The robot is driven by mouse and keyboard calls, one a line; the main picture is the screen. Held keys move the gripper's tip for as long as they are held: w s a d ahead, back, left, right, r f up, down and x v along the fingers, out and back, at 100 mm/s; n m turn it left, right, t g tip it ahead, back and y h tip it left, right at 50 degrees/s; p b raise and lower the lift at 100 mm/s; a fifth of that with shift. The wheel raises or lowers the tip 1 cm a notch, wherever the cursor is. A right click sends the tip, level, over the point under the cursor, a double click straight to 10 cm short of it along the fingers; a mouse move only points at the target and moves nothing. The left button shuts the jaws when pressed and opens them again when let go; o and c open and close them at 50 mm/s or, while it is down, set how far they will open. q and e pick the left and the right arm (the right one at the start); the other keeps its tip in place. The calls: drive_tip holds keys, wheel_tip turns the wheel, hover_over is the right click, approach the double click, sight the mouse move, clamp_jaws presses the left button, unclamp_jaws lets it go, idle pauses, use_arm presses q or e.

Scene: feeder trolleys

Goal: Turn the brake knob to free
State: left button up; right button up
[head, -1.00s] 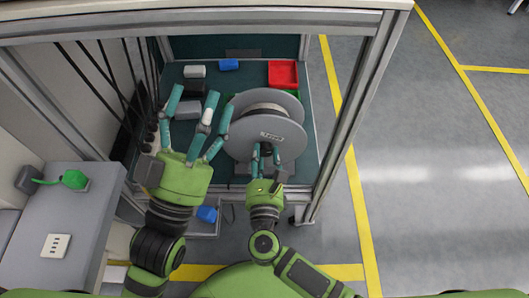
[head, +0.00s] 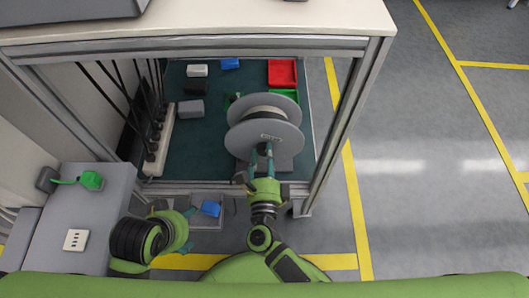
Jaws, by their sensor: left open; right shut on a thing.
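The grey cable reel (head: 287,142) stands on the dark green shelf of the trolley, with a small label on its front face. The dark brake knob (head: 263,149) is at the front of the reel, mostly hidden by my fingers; its setting cannot be read. My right gripper (head: 260,155) is shut on the knob from the front. My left gripper (head: 190,229) is open and empty, low in front of the trolley at the left, well apart from the reel.
A red bin (head: 282,73), a green bin (head: 287,95) and small blue, white and grey boxes lie on the shelf. Trolley posts flank the reel, with a worktop above. A blue item (head: 210,208) sits in a low tray. The floor at right is clear.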

drive_tip(key=shift+w+a+r+n, duration=0.1)
drive_tip(key=shift+w+r+n, duration=0.1)
drive_tip(key=shift+r+n, duration=0.15)
use_arm(q)
drive_tip(key=shift+s+f+g+p, duration=0.1)
drive_tip(key=shift+f+g+p, duration=0.4)
drive_tip(key=shift+f, duration=1.2)
use_arm(e)
drive_tip(key=shift+n, duration=1.15)
drive_tip(key=shift+a, duration=0.1)
drive_tip(key=o, duration=1.1)
drive_tip(key=shift+c, duration=0.2)
use_arm(q)
drive_tip(key=shift+a, duration=0.1)
use_arm(e)
drive_tip(key=shift+o, duration=0.4)
drive_tip(key=shift+f, duration=0.2)
drive_tip(key=shift+s, duration=0.1)
